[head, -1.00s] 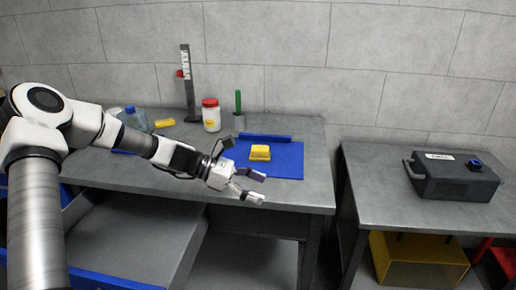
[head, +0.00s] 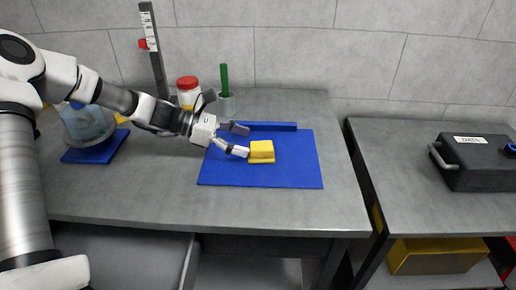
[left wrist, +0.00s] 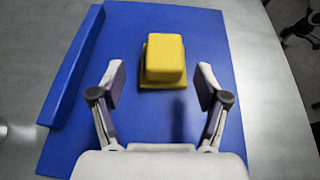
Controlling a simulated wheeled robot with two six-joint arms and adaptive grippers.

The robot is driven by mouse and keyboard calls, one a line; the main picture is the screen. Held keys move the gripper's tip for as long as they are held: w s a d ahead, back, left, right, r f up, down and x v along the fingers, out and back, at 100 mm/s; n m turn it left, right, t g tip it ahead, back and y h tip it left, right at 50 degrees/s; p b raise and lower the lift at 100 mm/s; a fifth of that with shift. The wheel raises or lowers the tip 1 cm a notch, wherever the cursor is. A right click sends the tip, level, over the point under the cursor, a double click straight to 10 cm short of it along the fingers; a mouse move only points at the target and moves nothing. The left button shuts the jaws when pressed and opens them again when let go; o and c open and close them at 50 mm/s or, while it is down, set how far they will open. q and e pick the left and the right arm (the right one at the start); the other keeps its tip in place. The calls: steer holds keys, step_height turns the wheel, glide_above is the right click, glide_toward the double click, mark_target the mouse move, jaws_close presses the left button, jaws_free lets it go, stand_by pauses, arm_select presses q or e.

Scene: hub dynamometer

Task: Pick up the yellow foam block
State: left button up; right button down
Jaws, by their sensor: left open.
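The yellow foam block (head: 261,149) lies on a blue mat (head: 290,172) on the grey workbench. In the left wrist view the block (left wrist: 165,58) sits on a slightly wider yellow base, ahead of the fingertips and roughly centred between them. My left gripper (head: 240,140) comes in from the left, just beside the block. Its fingers (left wrist: 160,85) are spread apart with nothing between them but the blue mat (left wrist: 215,45). My right gripper is out of view.
A blue bar (head: 262,126) runs along the mat's back edge. Behind stand a red-lidded jar (head: 187,85), a green-handled tool (head: 224,80) in a holder and a tall scaled post (head: 153,50). A dark case (head: 475,160) sits on the right bench. The bench right of the mat is clear.

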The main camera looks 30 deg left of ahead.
mark_target(257, 146)
arm_select(q)
steer(key=x, duration=0.1)
steer(key=b+x, duration=0.1)
steer(key=x, duration=0.2)
steer(key=shift+s+d+f+b, duration=0.2)
steer(key=shift+d+f+b, duration=0.1)
steer(key=shift+w+d, duration=0.3)
steer(key=shift+s+r, duration=0.1)
steer(key=c, duration=1.2)
steer(key=shift+r, duration=0.1)
steer(key=shift+c, duration=0.2)
